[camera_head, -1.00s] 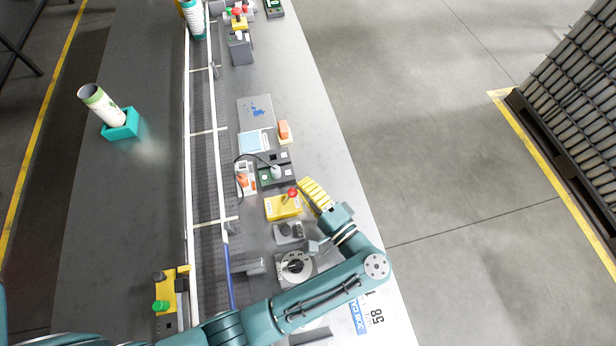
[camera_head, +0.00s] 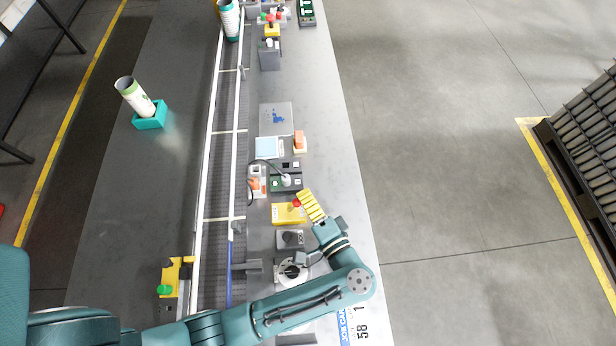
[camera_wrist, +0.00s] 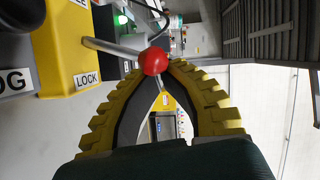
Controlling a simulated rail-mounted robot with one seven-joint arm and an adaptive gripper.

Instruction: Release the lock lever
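The lock lever is a thin metal rod (camera_wrist: 112,46) with a red ball knob (camera_wrist: 153,62). It juts from a yellow box (camera_wrist: 62,45) marked LOCK in the wrist view. In the head view the red knob (camera_head: 297,202) sits over the right side of the yellow box (camera_head: 287,215). My gripper (camera_wrist: 168,66) has yellow ribbed fingers that arch together, with tips closed at the knob. The knob covers part of the tips and lies slightly left of their midline. Whether it touches them is unclear. In the head view my gripper (camera_head: 303,196) is just right of the knob.
A black panel with a grey plug (camera_head: 287,180) and cable is beyond the box. A grey knob unit (camera_head: 290,239) and round dial (camera_head: 291,272) are nearer. The conveyor (camera_head: 222,180) runs along the left. Open floor lies right of the bench.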

